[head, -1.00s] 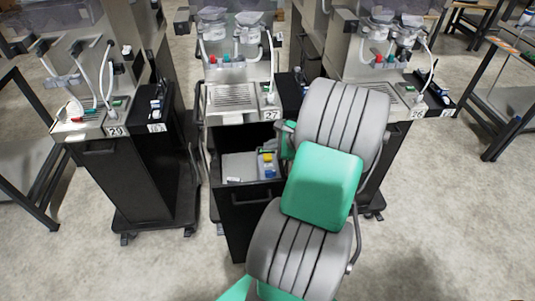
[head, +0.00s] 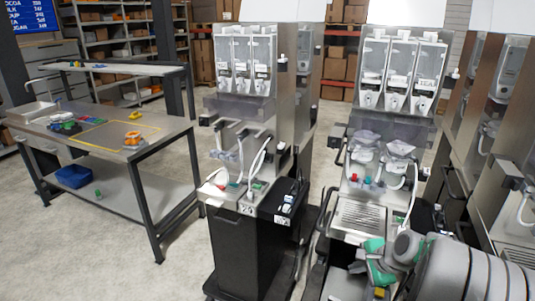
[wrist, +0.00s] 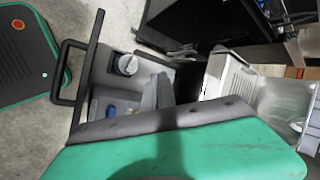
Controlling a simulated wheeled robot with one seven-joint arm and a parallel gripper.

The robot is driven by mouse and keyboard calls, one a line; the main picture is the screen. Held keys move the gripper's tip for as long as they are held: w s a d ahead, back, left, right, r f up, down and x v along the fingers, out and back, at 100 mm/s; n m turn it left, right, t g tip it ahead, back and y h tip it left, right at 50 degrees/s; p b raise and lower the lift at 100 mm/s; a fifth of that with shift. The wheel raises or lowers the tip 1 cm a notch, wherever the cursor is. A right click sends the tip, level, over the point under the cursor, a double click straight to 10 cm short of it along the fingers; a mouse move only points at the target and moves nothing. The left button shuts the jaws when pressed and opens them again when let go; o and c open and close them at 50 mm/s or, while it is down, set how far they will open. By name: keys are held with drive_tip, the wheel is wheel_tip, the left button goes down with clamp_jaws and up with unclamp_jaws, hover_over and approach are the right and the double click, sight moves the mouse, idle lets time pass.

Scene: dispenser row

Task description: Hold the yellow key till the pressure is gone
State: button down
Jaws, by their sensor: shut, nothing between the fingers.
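A small yellow piece (head: 379,292), likely the yellow key, shows at the bottom edge of the head view, just below my gripper (head: 380,272). It is partly cut off, and I cannot tell whether the gripper touches it. In the wrist view, the grey fingers (wrist: 157,95) look shut with nothing between them, reaching into an open pulled-out compartment (wrist: 112,82). A blue piece (wrist: 92,108) lies beside them there. The yellow key is not visible in the wrist view. A round dial (wrist: 127,64) sits in the compartment; its reading is too small to tell.
A dark bar handle (wrist: 68,75) runs along the compartment's front. The dispenser (head: 372,180) with its drip tray (head: 358,218) stands above my gripper. A neighbouring dispenser (head: 245,150) stands to the left. A workbench (head: 110,145) is farther left, with open floor between.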

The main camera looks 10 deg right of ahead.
drive_tip(key=s+a+r+n+g, duration=0.1)
drive_tip(key=s+a+r+n, duration=0.1)
drive_tip(key=s+a+n, duration=0.2)
drive_tip(key=s+a+r+n+g+h, duration=0.1)
drive_tip(key=s+a+r+n, duration=0.2)
drive_tip(key=a+n, duration=0.5)
drive_tip(key=s+a+r+n+g, duration=0.1)
drive_tip(key=s+a+r+n, duration=0.2)
drive_tip(key=a, duration=0.6)
drive_tip(key=s+n, duration=0.2)
drive_tip(key=n, duration=0.1)
drive_tip(key=shift+h, duration=0.3)
